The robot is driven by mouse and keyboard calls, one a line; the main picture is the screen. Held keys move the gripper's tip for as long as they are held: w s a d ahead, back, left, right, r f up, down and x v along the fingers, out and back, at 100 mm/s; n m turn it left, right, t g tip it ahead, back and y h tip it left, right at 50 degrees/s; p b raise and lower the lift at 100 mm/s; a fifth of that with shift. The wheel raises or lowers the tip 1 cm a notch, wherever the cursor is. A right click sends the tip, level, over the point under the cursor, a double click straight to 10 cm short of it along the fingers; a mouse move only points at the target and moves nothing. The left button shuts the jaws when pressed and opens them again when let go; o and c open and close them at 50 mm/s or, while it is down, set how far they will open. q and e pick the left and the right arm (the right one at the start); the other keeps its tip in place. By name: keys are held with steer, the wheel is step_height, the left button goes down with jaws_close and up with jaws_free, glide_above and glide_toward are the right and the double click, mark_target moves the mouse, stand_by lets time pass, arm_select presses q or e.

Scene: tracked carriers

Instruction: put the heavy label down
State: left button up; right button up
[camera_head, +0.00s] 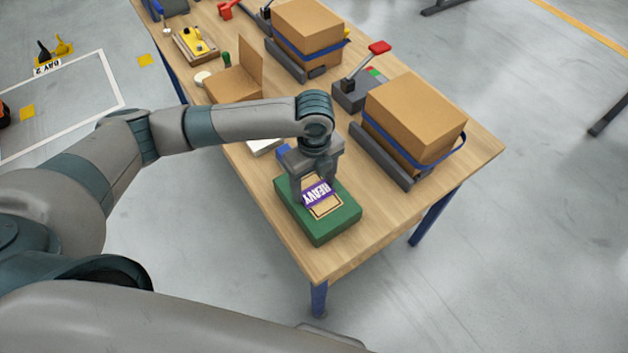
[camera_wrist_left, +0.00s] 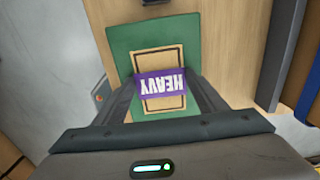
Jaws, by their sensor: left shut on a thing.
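The heavy label (camera_head: 317,192) is a purple strip with white letters reading HEAVY. It also shows in the left wrist view (camera_wrist_left: 161,83). My left gripper (camera_head: 316,190) is shut on the label, with a finger at each end of it. The label is over a tan rectangle with a dark outline (camera_wrist_left: 155,61) on top of a green block (camera_head: 338,225). I cannot tell whether the label touches the rectangle or is slightly above it. The green block sits at the near end of the wooden table (camera_head: 400,216). My right gripper is not in view.
A closed cardboard box (camera_head: 413,115) with a blue strap stands right of the green block, beside a dark rail (camera_head: 380,158). A red-handled tool (camera_head: 358,85) is behind it. An open carton (camera_head: 237,85) and another strapped box (camera_head: 308,30) stand farther back.

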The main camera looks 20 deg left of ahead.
mark_target(314, 190)
arm_select(q)
steer(key=shift+f, duration=0.2)
steer(key=o, duration=1)
steer(key=shift+s, duration=0.15)
steer(key=shift+f, duration=0.2)
steer(key=shift+s, duration=0.1)
steer(key=shift+a+r, duration=0.1)
steer(key=shift+r, duration=0.55)
step_height(314, 190, up, 12)
steer(key=b, duration=0.3)
steer(key=shift+w, duration=0.25)
